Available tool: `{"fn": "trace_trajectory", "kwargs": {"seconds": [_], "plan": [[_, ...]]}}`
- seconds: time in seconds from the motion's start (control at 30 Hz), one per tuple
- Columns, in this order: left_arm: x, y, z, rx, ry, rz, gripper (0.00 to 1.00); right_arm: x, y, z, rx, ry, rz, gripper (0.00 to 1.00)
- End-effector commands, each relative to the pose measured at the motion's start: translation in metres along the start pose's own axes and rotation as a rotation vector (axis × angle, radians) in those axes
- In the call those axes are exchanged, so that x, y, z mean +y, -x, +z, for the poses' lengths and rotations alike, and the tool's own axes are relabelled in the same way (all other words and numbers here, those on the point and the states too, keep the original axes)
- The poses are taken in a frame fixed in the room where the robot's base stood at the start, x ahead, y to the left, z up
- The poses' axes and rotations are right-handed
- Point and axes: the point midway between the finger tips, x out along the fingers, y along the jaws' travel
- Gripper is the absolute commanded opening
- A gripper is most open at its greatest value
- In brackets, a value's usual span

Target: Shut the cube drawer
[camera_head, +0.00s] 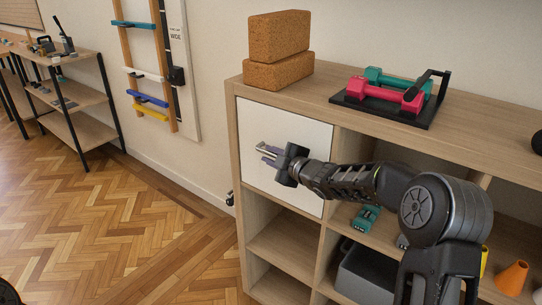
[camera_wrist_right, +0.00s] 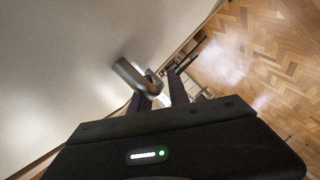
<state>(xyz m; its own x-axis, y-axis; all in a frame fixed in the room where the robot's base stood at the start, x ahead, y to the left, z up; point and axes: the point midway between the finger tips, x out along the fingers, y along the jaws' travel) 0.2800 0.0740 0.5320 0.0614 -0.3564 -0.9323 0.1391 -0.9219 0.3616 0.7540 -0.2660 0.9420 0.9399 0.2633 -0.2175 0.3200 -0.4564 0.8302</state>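The cube drawer has a plain white front (camera_head: 305,145) in the top left compartment of the wooden shelf unit. It looks about flush with the frame; I cannot tell whether a small gap remains. A grey bar handle (camera_wrist_right: 130,75) stands out from the pale front in the right wrist view. My right gripper (camera_head: 267,151) is in front of the drawer front, by the handle. Its fingers (camera_wrist_right: 162,95) look apart, with the handle's end close to them; I cannot tell whether they touch it. The drawer's inside is hidden. My left gripper is not in view.
The shelf unit's top (camera_head: 330,85) carries two stacked cork blocks (camera_head: 279,50) and a black rack with dumbbells (camera_head: 385,94). A grey bin (camera_head: 365,275) and orange cone (camera_head: 512,278) sit in lower compartments. The parquet floor (camera_head: 130,225) at left is clear.

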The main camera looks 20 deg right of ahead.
Motion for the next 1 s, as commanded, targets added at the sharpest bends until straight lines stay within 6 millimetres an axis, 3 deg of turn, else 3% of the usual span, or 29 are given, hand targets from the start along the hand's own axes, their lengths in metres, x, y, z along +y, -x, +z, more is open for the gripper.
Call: {"fn": "trace_trajectory", "kwargs": {"seconds": [0.23,0.63,1.0], "plan": [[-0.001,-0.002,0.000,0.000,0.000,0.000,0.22,0.002,0.012,0.000,0.001,0.001,0.003,0.22],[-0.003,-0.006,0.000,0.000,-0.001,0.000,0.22,0.001,0.072,0.001,-0.002,0.000,0.002,0.22],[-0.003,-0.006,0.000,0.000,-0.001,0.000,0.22,0.000,0.079,0.001,-0.001,0.000,0.000,0.22]]}}
